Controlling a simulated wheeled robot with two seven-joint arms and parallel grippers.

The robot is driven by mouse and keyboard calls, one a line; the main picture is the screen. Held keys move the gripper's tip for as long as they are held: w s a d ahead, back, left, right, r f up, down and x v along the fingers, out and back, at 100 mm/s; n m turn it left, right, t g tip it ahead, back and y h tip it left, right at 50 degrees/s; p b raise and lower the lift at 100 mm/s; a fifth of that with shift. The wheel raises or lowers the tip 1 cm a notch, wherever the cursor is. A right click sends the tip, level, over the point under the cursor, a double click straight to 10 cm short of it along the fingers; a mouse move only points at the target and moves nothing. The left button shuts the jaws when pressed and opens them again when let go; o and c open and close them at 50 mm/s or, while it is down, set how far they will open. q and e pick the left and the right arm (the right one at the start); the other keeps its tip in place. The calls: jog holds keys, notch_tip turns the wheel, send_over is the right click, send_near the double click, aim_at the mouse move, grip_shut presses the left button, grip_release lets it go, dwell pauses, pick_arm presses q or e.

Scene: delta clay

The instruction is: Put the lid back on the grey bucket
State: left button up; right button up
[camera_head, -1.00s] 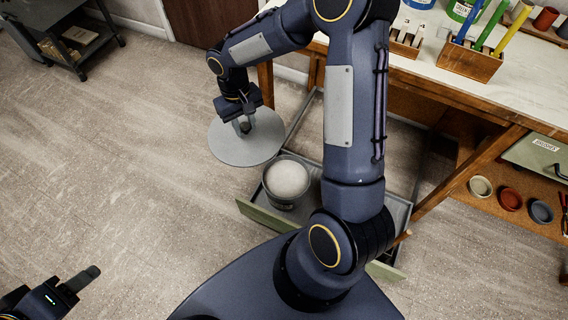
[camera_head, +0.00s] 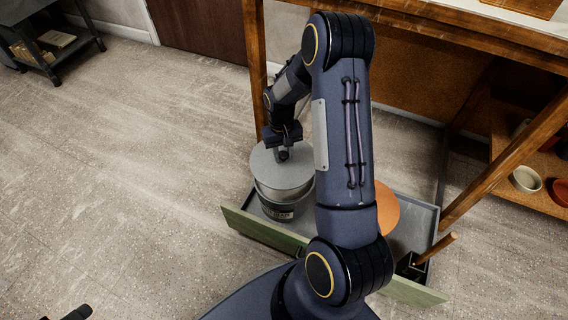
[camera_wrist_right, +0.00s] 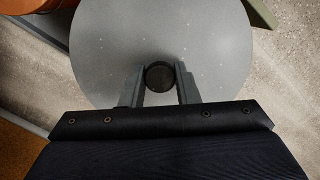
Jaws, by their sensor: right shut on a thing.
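The grey round lid (camera_head: 268,171) is in my right gripper (camera_head: 284,154), which is shut on its dark knob. In the right wrist view the two fingers clasp the knob (camera_wrist_right: 160,77) at the middle of the lid (camera_wrist_right: 210,45). The grey bucket (camera_head: 279,209) stands upright in the open drawer. The lid is over the bucket's mouth and hides most of it. A pale band shows below the lid's near edge; I cannot tell if the lid touches the rim. Only a dark tip of my left gripper (camera_head: 77,313) shows at the bottom left, so its opening is hidden.
The drawer has a green front (camera_head: 262,231) and a grey inside. An orange disc (camera_head: 387,210) and a wooden handle (camera_head: 437,249) are to the right of my right arm. Wooden table legs (camera_head: 505,170) stand beyond. The floor at left is clear.

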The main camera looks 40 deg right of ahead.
aim_at(284, 162)
jog(key=shift+d+f, duration=0.15)
jog(key=shift+f, duration=0.3)
notch_tip(284, 162, down, 4)
jog(key=b, duration=0.3)
jog(key=shift+b, duration=0.3)
jog(key=shift+f+b, duration=0.6)
jog(key=shift+f, duration=0.45)
jog(key=shift+r, duration=0.1)
jog(key=shift+f, duration=0.2)
dwell(1.0)
jog(key=o, duration=1.6)
jog(key=shift+p, duration=0.3)
